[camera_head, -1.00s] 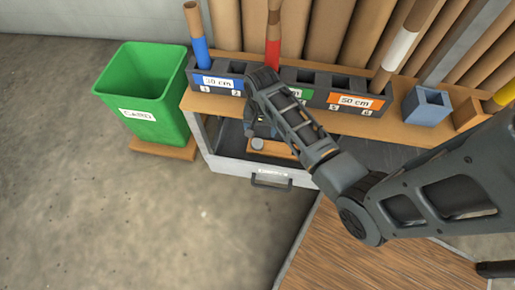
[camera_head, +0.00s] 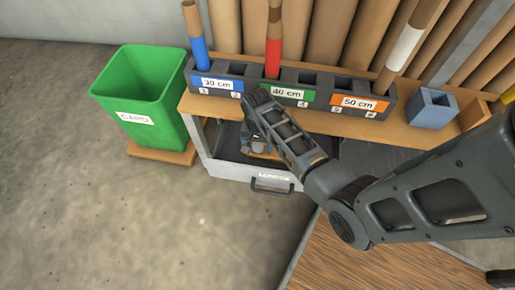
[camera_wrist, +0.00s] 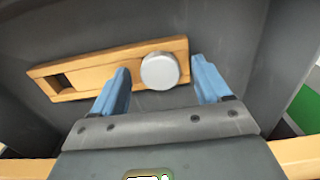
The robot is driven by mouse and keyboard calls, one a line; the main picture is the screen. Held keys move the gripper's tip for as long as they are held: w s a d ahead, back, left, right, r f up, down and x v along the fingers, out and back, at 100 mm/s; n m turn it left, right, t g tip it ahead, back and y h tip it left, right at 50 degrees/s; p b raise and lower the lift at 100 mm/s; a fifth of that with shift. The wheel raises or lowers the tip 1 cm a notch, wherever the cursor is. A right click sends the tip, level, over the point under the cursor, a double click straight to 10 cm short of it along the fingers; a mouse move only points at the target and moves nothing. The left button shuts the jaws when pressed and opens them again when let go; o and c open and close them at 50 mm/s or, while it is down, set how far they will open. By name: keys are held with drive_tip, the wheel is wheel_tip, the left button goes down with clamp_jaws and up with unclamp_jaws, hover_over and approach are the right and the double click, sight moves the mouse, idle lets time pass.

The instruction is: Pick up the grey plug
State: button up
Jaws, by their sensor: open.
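The grey plug (camera_wrist: 159,71) is a round, light grey disc-topped piece. In the wrist view it sits at the right end of a small wooden tray (camera_wrist: 110,66) inside the drawer. My gripper (camera_wrist: 160,82) is open, with one blue finger on each side of the plug and visible space between each finger and it. Whether the fingertips are level with the plug is hard to tell. In the head view my gripper (camera_head: 256,142) reaches down into the open drawer (camera_head: 225,150), and my arm hides the plug there.
The drawer's front has a dark handle (camera_head: 271,187). A shelf (camera_head: 425,145) runs behind it with a dark holder of tubes (camera_head: 310,98) and a blue-grey box (camera_head: 432,109). A green bin (camera_head: 147,100) stands at left. Open concrete floor lies in front.

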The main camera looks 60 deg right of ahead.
sight(261, 148)
drive_tip(key=shift+c, duration=0.3)
drive_tip(key=c, duration=1.1)
drive_tip(key=shift+o, duration=0.2)
drive_tip(key=shift+r, duration=0.1)
drive_tip(key=shift+r+p, duration=0.3)
drive_tip(key=shift+r, duration=0.2)
drive_tip(key=r+p, duration=0.1)
drive_tip(key=r, duration=0.1)
drive_tip(key=s+r, duration=0.1)
drive_tip(key=shift+s+d+r+p, duration=0.1)
drive_tip(key=shift+r+p, duration=0.3)
drive_tip(key=s+r+p, duration=0.3)
drive_tip(key=s+r, duration=0.3)
drive_tip(key=s, duration=0.4)
drive_tip(key=shift+s+d, duration=0.2)
drive_tip(key=shift+d, duration=0.15)
